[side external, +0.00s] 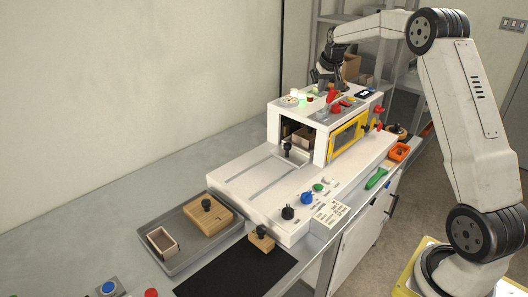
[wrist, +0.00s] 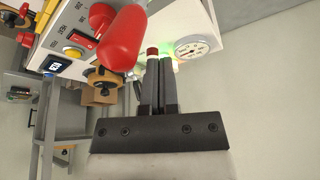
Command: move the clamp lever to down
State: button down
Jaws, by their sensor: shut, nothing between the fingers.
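A lever with a thick red handle (wrist: 124,40) stands out from the top of the white machine in the wrist view. It looks like the clamp lever and appears raised. It also shows as a small red shape (side external: 332,94) in the side view. My gripper (wrist: 158,62) is shut and empty, with both fingers together just right of the red handle in the wrist view. I see a gap between them in the picture, but cannot tell the depth. In the side view my gripper (side external: 318,82) is over the machine top, close to the lever.
The machine top also carries a round gauge (wrist: 193,47), a red switch (wrist: 84,39), a yellow button (wrist: 73,51) and a small display (wrist: 55,65). A yellow-framed door (side external: 347,136) is on the machine's side. A grey tray (side external: 176,256) with wooden parts lies in front.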

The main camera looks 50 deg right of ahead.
jog(key=shift+r, duration=2.45)
